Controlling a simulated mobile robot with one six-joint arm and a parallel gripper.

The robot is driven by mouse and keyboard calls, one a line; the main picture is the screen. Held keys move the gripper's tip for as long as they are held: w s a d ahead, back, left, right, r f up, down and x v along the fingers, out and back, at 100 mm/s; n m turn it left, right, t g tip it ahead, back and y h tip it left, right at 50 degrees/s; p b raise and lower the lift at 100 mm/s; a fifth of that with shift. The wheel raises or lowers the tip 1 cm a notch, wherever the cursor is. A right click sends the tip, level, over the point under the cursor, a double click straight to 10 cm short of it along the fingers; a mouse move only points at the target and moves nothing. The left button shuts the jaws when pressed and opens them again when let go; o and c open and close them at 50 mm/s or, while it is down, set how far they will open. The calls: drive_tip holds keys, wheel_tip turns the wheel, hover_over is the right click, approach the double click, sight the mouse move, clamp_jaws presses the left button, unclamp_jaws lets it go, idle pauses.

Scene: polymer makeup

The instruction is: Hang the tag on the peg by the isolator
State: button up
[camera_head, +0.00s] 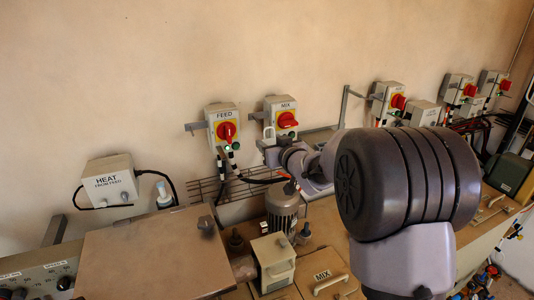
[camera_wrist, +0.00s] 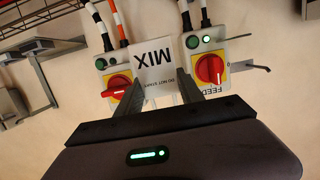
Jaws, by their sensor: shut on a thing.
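My gripper (camera_wrist: 159,80) is shut on a white tag (camera_wrist: 157,62), which reads MIX and DO NOT START, upside down in the wrist view. The tag stands between the fingertips, in front of the gap between two isolators. The MIX isolator (camera_head: 281,118) has a red handle on yellow, turned roughly sideways; it also shows in the wrist view (camera_wrist: 118,88), left of the tag. A short peg (camera_head: 257,116) sticks out at its left in the head view; the tag hides that spot in the wrist view. My gripper (camera_head: 269,146) is just below the MIX isolator in the head view.
The FEED isolator (camera_head: 223,127) stands left of MIX, its handle upright, with its own peg (camera_head: 194,127). A motor (camera_head: 282,208), a wire rack (camera_head: 205,190) and a MIX-labelled lid (camera_head: 325,277) are below. More isolators (camera_head: 388,98) stand along the wall at right.

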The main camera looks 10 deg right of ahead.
drive_tip(key=shift+r, duration=0.4)
drive_tip(key=shift+w, duration=0.15)
drive_tip(key=p+x, duration=0.3)
drive_tip(key=x, duration=0.5)
drive_tip(key=shift+w+a, duration=0.15)
drive_tip(key=shift+w, duration=0.05)
drive_tip(key=shift+f, duration=0.1)
drive_tip(key=o, duration=1.4)
drive_tip(key=shift+s, duration=0.1)
